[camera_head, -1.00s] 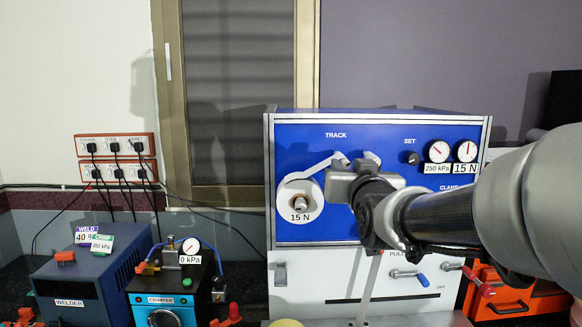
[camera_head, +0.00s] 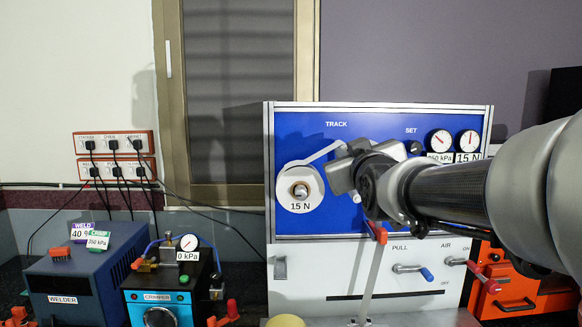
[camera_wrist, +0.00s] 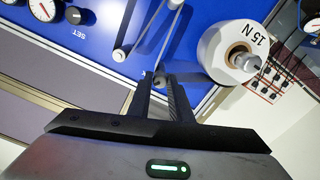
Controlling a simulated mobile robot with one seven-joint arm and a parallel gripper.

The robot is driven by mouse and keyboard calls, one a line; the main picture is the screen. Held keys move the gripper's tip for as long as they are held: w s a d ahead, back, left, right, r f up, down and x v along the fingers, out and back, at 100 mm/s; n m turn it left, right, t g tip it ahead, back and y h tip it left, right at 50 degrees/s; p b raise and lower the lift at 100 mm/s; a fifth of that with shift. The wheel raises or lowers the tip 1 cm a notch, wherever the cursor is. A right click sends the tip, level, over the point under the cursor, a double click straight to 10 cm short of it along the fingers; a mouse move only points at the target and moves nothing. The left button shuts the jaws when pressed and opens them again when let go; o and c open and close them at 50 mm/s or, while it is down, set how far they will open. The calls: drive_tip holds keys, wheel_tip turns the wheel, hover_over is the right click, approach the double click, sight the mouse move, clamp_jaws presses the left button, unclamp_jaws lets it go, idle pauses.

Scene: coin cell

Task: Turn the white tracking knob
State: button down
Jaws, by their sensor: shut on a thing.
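A small pale knob (camera_wrist: 159,83) shows between my fingertips in the wrist view; most of it is hidden by the fingers. My gripper (camera_wrist: 160,80) is shut on it, close to the blue panel. In the head view my gripper (camera_head: 345,173) is tilted in front of the panel (camera_head: 300,140), below the TRACK label, and hides the knob there.
A white reel marked 15 N (camera_head: 300,189) sits just left of my gripper, with a strip running from it behind my gripper. The black SET knob (camera_head: 414,147) and two gauges are to the upper right.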

drive_tip(key=shift+f+n+b, duration=0.1)
drive_tip(key=shift+n+b, duration=3.35)
drive_tip(key=shift+n, duration=0.05)
drive_tip(key=c, duration=1.6)
unclamp_jaws()
drive_tip(key=s, duration=1.7)
drive_tip(key=shift+s+b, duration=0.2)
drive_tip(key=shift+b, duration=0.1)
